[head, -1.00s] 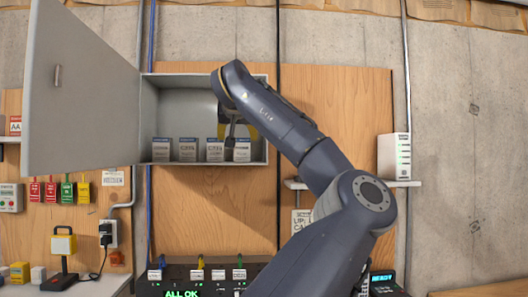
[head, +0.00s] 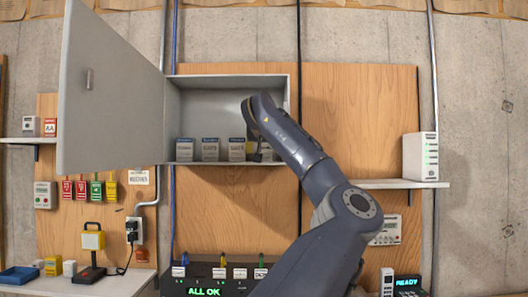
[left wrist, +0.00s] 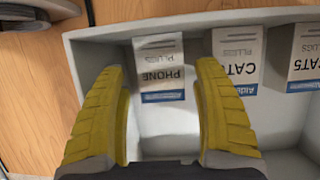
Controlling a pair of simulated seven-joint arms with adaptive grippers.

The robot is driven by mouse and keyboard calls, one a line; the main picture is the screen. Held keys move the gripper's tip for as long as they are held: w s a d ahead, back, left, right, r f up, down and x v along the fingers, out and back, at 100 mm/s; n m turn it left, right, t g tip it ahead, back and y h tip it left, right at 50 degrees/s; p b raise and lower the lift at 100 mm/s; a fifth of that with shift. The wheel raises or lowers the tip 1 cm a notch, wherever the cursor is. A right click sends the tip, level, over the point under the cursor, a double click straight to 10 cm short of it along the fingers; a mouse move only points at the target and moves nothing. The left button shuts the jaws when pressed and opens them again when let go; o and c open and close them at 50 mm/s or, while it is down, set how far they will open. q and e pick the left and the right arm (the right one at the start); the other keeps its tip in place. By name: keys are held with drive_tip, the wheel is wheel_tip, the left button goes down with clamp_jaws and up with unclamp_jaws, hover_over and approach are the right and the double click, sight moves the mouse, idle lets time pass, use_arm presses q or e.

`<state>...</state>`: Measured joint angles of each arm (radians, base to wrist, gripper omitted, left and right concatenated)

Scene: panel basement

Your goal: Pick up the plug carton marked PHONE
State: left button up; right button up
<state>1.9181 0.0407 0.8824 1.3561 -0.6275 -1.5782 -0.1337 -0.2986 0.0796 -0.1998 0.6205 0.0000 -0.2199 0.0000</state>
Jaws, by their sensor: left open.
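The PHONE plug carton (left wrist: 161,72) is white with a blue band. It stands in the open wall cabinet (head: 230,82), and its lettering is upside down in the left wrist view. My left gripper (left wrist: 160,68) is open, with one yellow finger on each side of the carton's lower part in that view. Whether the fingers touch it cannot be told. In the head view the left gripper (head: 258,154) is at the cabinet's right end and largely hides the carton there. My right gripper is not in view.
CAT5 cartons (left wrist: 238,62) stand beside the PHONE carton; in the head view a neighbouring carton (head: 236,149) is just left of my gripper. The cabinet's grey door (head: 105,95) hangs open at left. A shelf with a white device (head: 420,157) is at right.

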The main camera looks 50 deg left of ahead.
sight(264, 148)
use_arm(q)
drive_tip(key=shift+r+x, duration=0.1)
drive_tip(key=shift+x, duration=1.25)
drive_tip(key=shift+r+x, duration=0.15)
drive_tip(key=shift+x, duration=1.2)
drive_tip(key=shift+o, duration=0.2)
drive_tip(key=shift+a, duration=0.1)
drive_tip(key=c, duration=1.1)
